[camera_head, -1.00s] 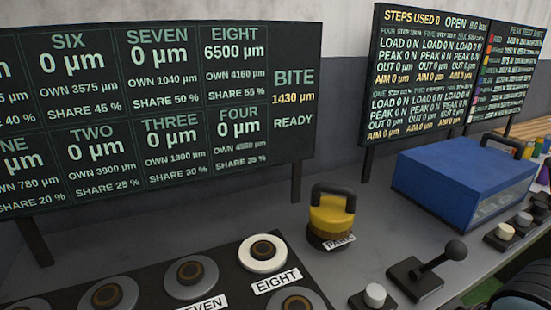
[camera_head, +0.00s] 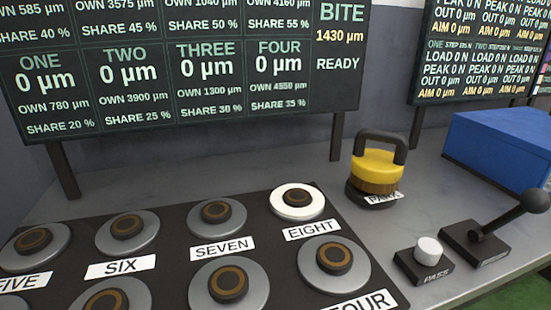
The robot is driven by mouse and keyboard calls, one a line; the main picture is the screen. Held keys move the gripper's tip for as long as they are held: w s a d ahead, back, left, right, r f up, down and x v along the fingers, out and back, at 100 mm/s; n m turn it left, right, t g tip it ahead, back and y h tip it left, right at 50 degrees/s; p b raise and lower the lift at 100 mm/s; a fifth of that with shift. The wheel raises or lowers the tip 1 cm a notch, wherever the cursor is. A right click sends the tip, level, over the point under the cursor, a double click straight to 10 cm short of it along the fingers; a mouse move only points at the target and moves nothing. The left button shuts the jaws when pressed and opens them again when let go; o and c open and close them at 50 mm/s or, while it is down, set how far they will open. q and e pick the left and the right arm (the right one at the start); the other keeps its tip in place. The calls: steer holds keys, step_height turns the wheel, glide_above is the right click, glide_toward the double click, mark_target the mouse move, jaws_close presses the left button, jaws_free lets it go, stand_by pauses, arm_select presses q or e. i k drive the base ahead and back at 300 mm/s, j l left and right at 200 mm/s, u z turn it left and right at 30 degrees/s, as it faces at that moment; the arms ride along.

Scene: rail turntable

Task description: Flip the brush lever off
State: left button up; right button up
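A black lever (camera_head: 507,214) with a ball knob stands on a dark square base at the right. Its handle leans up and to the right. A label on the base is too small to read, so I cannot confirm it is the brush lever. A yellow brush (camera_head: 377,164) with a black handle and brown bristles sits on a dark round base by a label that seems to read PARK. Neither of my grippers is in view.
A white PASS button (camera_head: 428,250) is just left of the lever. A black panel (camera_head: 172,223) of round buttons fills the lower left; the EIGHT button (camera_head: 298,202) has a white ring. A blue box (camera_head: 500,145) stands behind. Display boards (camera_head: 190,70) rise at the back.

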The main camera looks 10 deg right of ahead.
mark_target(534, 201)
steer(key=z, duration=1.75)
